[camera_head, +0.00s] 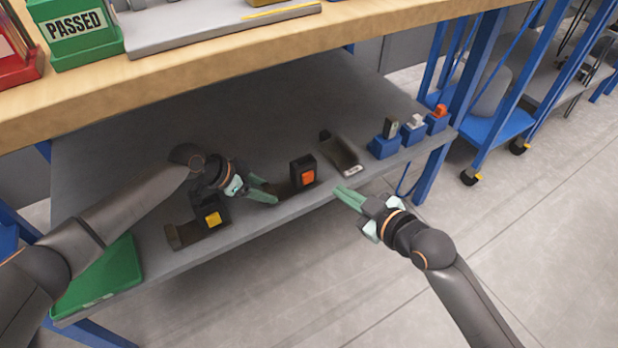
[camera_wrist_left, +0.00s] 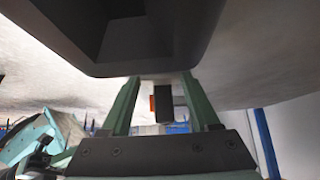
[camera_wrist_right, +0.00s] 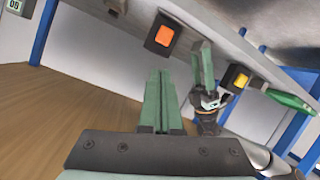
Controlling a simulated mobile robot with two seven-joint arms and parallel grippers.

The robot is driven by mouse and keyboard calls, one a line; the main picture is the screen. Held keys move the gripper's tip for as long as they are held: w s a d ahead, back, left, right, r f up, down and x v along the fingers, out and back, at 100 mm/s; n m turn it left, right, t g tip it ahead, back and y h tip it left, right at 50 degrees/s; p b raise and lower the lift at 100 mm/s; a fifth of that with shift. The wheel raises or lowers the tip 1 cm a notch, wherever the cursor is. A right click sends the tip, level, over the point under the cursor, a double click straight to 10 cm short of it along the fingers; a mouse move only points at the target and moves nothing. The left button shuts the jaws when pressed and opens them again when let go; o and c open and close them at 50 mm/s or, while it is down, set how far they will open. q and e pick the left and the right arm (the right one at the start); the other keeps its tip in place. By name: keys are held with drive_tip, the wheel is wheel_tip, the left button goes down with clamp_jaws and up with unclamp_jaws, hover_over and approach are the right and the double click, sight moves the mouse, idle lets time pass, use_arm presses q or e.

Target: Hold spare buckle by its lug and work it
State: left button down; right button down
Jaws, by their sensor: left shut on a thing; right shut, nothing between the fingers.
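A dark buckle with an orange button (camera_head: 307,177) stands on the grey lower shelf, with a dark flat lug (camera_head: 286,190) reaching left from it. My left gripper (camera_head: 271,190) is shut on this lug. The buckle also shows above the right fingers in the right wrist view (camera_wrist_right: 161,35). In the left wrist view a dark block with an orange edge (camera_wrist_left: 164,103) shows between the fingers, and a large dark shape hides the top. My right gripper (camera_head: 350,197) is shut and empty, in front of the shelf edge, right of the orange buckle and apart from it.
A buckle with a yellow button (camera_head: 212,217) stands left. A dark tray-like piece (camera_head: 341,153) lies behind right, near several small blue blocks (camera_head: 384,147). A green tray (camera_head: 108,275) is at the left end. The wooden worktop (camera_head: 190,73) overhangs the shelf.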

sight(308, 177)
use_arm(q)
drive_tip(key=shift+s+a+f, duration=0.1)
drive_tip(key=shift+a+f, duration=0.05)
drive_tip(key=shift+f, duration=0.1)
use_arm(e)
wheel_tip(308, 177, down, 7)
drive_tip(key=n+g+h, duration=0.1)
drive_tip(key=n+g, duration=0.1)
drive_tip(key=g, duration=0.3)
drive_tip(key=shift+s+a, duration=0.15)
drive_tip(key=shift+a, duration=0.05)
drive_tip(key=shift+r, duration=0.1)
drive_tip(key=shift+w+a, duration=0.8)
drive_tip(key=shift+w, duration=0.4)
drive_tip(key=shift+w+a, duration=0.85)
drive_tip(key=shift+w, duration=0.4)
drive_tip(key=shift+w+a, duration=0.8)
drive_tip(key=shift+w, duration=0.4)
drive_tip(key=shift+w, duration=0.1)
drive_tip(key=shift+w+a, duration=0.25)
drive_tip(key=shift+a, duration=0.05)
